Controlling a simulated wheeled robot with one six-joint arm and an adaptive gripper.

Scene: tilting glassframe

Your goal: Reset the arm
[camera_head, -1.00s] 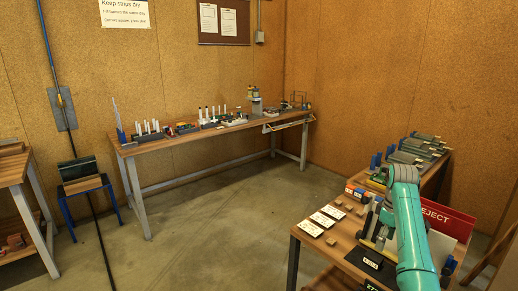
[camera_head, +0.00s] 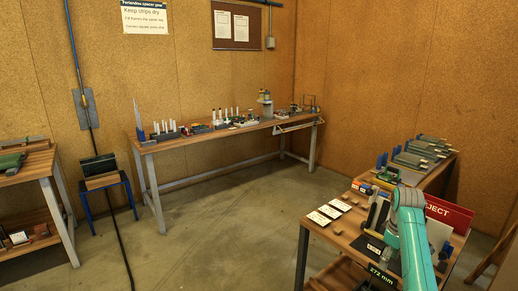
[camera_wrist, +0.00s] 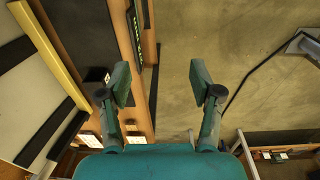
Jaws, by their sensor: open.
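My teal arm (camera_head: 411,235) reaches over the wooden bench at the lower right in the head view. In the wrist view my gripper (camera_wrist: 161,80) is open. Its two teal fingers stand wide apart with nothing between them. The left finger is in front of the bench edge and the right one is in front of the grey floor. A pale panel with a yellow edge strip (camera_wrist: 55,50) is at the left of the wrist view, apart from the fingers.
A red REJECT sign (camera_head: 449,213) and a 272 mm display (camera_head: 381,276) are close to my arm. White cards (camera_head: 329,211) lie on the near bench (camera_head: 311,228). A long bench (camera_head: 228,130) stands along the back wall, another (camera_head: 38,165) at left. The middle floor is clear.

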